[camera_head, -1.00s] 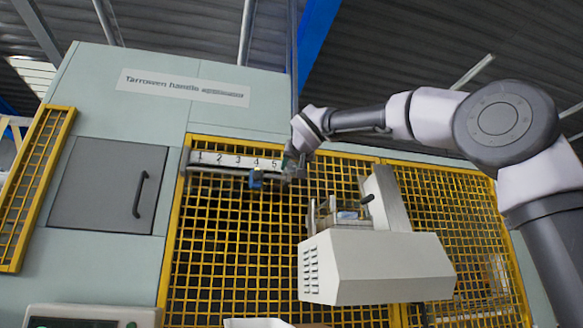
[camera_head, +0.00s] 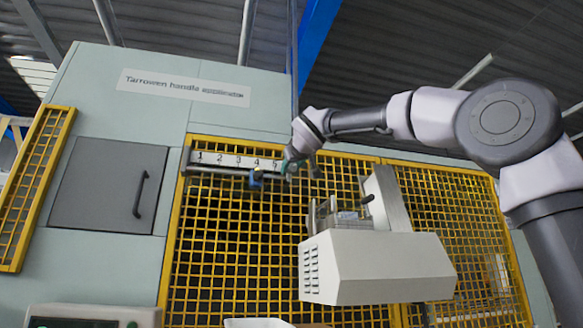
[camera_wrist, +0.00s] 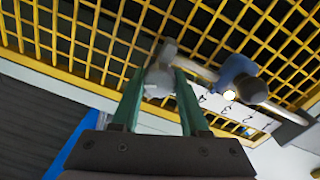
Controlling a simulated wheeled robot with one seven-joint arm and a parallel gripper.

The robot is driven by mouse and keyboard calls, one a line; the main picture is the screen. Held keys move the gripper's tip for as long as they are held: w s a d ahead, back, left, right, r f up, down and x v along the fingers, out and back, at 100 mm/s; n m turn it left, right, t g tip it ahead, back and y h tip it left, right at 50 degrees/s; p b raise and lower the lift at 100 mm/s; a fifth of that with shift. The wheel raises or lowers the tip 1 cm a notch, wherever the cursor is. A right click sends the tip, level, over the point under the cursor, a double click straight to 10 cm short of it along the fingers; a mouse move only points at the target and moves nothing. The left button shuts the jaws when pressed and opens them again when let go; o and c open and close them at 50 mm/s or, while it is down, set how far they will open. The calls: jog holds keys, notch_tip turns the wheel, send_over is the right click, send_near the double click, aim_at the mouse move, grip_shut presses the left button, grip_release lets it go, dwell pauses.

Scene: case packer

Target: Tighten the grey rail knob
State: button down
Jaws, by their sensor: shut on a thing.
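The grey rail knob (camera_wrist: 160,84) shows in the wrist view at the end of the rail (camera_wrist: 198,71), between two green fingers. My gripper (camera_wrist: 159,76) is shut on this knob. In the head view my gripper (camera_head: 291,161) is at the right end of the numbered scale (camera_head: 235,160) and largely covers the knob. A blue clamp with a black knob (camera_wrist: 240,82) sits on the same rail, apart from my fingers. This blue clamp also shows in the head view (camera_head: 256,179), below the scale.
Yellow mesh guarding (camera_head: 230,250) stands behind the rail. A pale machine housing (camera_head: 375,268) juts out below and to the right of my gripper. A grey door with a black handle (camera_head: 140,194) is at the left. A blue upright (camera_head: 316,40) rises above.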

jog(key=n, duration=0.6)
jog(key=shift+n, duration=0.3)
jog(key=n, duration=0.6)
jog(key=shift+y, duration=0.3)
jog(key=shift+c, duration=2.2)
grip_release()
jog(key=v, duration=1)
jog(key=shift+s, duration=0.4)
jog(key=shift+d+f, duration=0.1)
jog(key=shift+d, duration=0.05)
